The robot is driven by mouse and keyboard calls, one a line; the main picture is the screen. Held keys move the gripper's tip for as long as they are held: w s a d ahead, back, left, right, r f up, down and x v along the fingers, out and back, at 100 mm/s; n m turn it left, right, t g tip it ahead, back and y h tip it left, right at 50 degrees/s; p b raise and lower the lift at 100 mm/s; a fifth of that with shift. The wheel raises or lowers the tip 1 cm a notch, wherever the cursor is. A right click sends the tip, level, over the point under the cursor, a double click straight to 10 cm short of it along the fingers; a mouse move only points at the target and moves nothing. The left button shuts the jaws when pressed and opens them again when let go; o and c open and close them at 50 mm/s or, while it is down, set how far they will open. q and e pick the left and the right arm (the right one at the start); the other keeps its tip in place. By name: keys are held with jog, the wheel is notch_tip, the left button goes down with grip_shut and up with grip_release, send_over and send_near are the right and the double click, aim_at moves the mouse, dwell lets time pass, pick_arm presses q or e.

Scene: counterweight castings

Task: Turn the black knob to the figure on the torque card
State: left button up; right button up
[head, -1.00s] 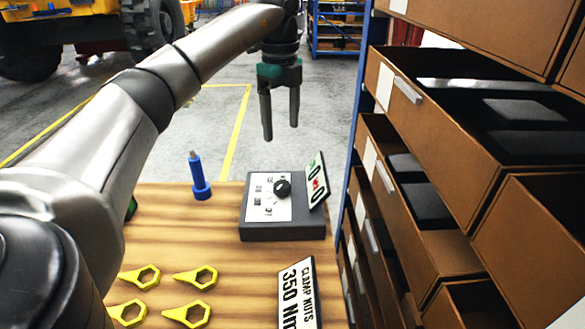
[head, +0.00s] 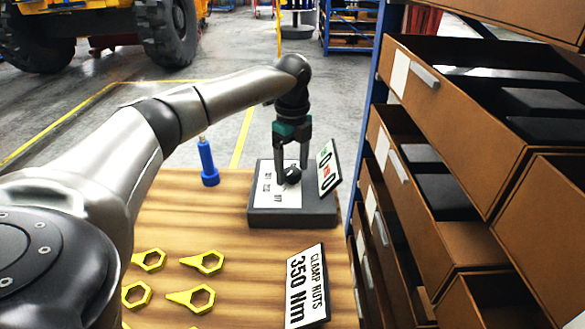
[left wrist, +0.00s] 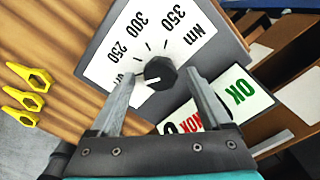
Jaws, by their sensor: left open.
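The black knob (head: 291,176) sits on the white dial face of a dark grey box (head: 300,210). In the left wrist view the knob (left wrist: 160,73) has a white mark pointing lower left, away from 350; the figures 250, 300 and 350 with Nm show, and a lower figure is partly hidden by a finger. My left gripper (head: 293,168) is open, pointing down, its fingers on either side of the knob; they look apart from it in the left wrist view (left wrist: 160,75). The torque card (head: 306,286) reads "CLAMP NUTS 350 Nm". My right gripper is not in view.
A sign with OK and NOK (head: 328,167) stands at the box's right side. A blue tool (head: 208,165) stands left of the box. Several yellow ring pointers (head: 203,263) lie on the wooden table (head: 235,230). Open drawers (head: 450,190) rise close on the right.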

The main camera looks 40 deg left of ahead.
pick_arm(q)
grip_shut()
dwell(0.8)
